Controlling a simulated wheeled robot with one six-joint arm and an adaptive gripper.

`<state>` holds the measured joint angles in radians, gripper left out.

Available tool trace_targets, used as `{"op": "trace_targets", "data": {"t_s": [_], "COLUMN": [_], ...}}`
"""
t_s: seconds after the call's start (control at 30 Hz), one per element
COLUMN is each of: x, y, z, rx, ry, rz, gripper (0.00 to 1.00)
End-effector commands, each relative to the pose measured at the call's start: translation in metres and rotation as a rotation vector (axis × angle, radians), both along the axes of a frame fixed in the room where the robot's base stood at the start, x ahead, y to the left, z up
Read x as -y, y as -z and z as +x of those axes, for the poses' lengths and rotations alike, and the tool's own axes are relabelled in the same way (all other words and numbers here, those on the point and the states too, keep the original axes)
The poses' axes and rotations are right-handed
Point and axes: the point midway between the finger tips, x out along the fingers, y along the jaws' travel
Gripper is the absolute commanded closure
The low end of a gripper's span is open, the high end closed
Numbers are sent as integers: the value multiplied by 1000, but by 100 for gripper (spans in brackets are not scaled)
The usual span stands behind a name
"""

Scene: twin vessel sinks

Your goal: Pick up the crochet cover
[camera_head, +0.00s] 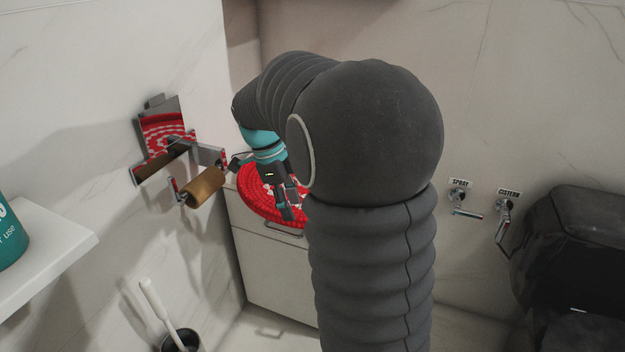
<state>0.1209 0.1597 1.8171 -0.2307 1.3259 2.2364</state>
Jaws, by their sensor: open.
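The crochet cover (254,199) is a round red piece with white in its pattern. It shows behind my gripper, in front of a pale cabinet front with a handle. My arm hides its right part, and I cannot tell what it rests on. My gripper (287,209) is open, with its fingers pointing down over the cover in the picture. I cannot tell whether the fingers touch it. Nothing shows between the fingers.
A metal paper holder (165,150) with a brown roll (205,187) juts from the left wall close to my gripper. A white shelf (45,262) bears a teal container (8,238). A brush holder (183,341) stands below. Wall taps (503,207) and a black bin-like object (575,250) are at right.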

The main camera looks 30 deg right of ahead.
Motion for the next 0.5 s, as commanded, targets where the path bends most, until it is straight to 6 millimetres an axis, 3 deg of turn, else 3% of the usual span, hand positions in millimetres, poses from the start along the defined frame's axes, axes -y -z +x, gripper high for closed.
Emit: {"op": "trace_targets", "data": {"t_s": [0.2, 0.47, 0.5], "x": [5, 6, 6], "y": [22, 25, 24], "z": [-4, -4, -4], "rx": [0, 1, 1], "ry": [1, 0, 0], "rz": [0, 0, 0], "gripper": [52, 52, 60]}}
